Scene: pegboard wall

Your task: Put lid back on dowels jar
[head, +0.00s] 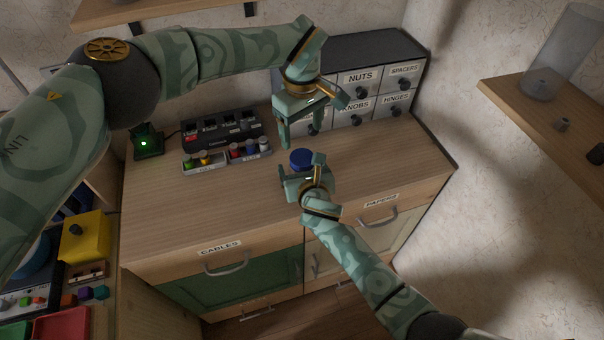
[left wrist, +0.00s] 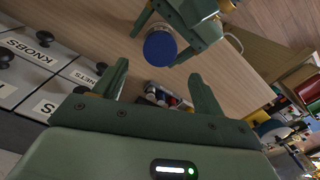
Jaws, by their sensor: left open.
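A round blue lid (head: 301,159) is on the wooden worktop side, near the front middle; it also shows in the left wrist view (left wrist: 160,46) as a blue disc with a pale rim. My left gripper (head: 313,124) is open and empty, above and behind the lid, fingers pointing down. In the left wrist view its fingers (left wrist: 158,72) are spread below the disc.
A labelled drawer unit (head: 376,78) stands at the back right of the worktop (head: 200,215). A black charger rack (head: 222,130) and a tray of small coloured items (head: 226,158) lie left of the grippers. A clear cylinder (head: 562,50) stands on the right shelf. The front-left worktop is clear.

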